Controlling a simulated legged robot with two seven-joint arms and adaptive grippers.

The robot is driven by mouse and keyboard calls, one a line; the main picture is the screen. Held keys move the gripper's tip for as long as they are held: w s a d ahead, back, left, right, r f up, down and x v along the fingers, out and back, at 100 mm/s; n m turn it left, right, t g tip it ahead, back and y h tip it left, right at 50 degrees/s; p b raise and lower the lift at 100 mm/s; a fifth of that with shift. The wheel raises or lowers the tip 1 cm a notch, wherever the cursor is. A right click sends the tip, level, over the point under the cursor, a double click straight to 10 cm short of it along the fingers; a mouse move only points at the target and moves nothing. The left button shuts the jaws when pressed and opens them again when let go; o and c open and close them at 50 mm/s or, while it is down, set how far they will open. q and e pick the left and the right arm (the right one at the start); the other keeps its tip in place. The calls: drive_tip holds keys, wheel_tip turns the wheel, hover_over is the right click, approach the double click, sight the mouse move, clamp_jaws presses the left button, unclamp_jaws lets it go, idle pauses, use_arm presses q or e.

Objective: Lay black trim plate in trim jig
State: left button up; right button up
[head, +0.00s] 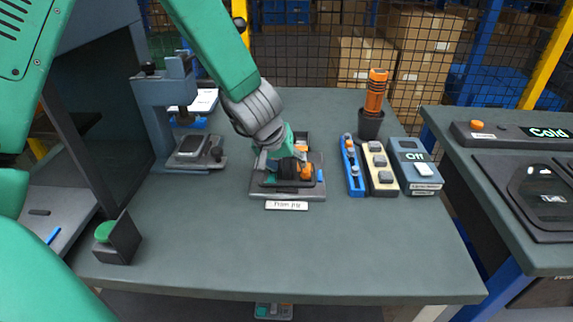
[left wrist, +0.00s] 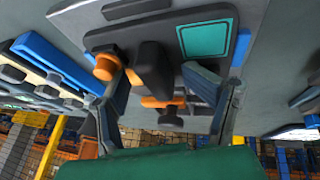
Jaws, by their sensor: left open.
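The trim jig (head: 315,192), a grey base with a label in front, stands mid-table. My left gripper (head: 287,170) points down over it, open and partly hiding it. In the left wrist view the fingers (left wrist: 168,108) stand apart on either side of a dark upright block (left wrist: 152,68) and an orange clamp part (left wrist: 163,101); I cannot tell whether they touch anything. A flat black plate (left wrist: 178,22) with rounded corners and a teal panel lies on the jig base, apparently the black trim plate. Its exact seating is unclear. My right gripper is not in view.
A grey press fixture (head: 165,95) stands left of the jig. A small black stand (head: 120,240) with a green disc is at front left. To the right are a blue strip (head: 352,168), a cream button box (head: 381,170), an "Off" box (head: 412,160) and an orange-handled tool (head: 376,92). The table front is clear.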

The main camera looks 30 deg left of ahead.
use_arm(q)
drive_tip(key=p+v, duration=0.4)
drive_tip(key=v, duration=0.8)
drive_tip(key=shift+a+f, duration=0.1)
